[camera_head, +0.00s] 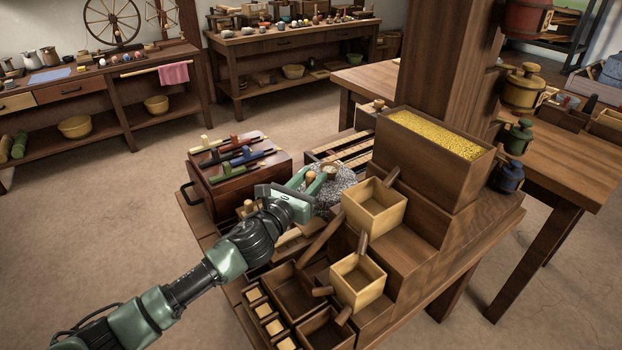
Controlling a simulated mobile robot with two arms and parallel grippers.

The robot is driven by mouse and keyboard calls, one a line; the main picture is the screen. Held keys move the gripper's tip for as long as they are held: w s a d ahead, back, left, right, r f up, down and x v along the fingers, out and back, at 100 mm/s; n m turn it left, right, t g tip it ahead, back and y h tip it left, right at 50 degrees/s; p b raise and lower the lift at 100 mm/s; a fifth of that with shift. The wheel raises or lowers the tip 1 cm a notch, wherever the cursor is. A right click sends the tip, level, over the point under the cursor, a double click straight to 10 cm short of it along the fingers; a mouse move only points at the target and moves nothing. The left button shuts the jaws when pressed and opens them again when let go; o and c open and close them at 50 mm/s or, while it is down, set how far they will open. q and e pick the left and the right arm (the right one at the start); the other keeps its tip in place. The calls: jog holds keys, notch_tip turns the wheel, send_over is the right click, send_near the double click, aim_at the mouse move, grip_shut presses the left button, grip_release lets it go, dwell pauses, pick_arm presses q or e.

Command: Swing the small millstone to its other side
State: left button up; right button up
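The small millstone (340,184) is a grey speckled round stone on the wooden stand, left of the stepped boxes. My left gripper (318,178) reaches over its left part and hides some of it. A small pale wooden peg (311,177) shows between its two green fingers. I cannot tell whether the fingers touch the peg or only stand around it. Another round wooden piece (330,171) shows just beyond the fingers, at the stone. My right gripper is not in view.
Close right of the stone stand two pale square boxes (374,210) with handles and a bin of yellow grain (435,137). A dark red chest (239,162) with coloured tools stands behind left. The floor at left is clear.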

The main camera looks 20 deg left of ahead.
pick_arm(q)
grip_shut()
dwell(1.2)
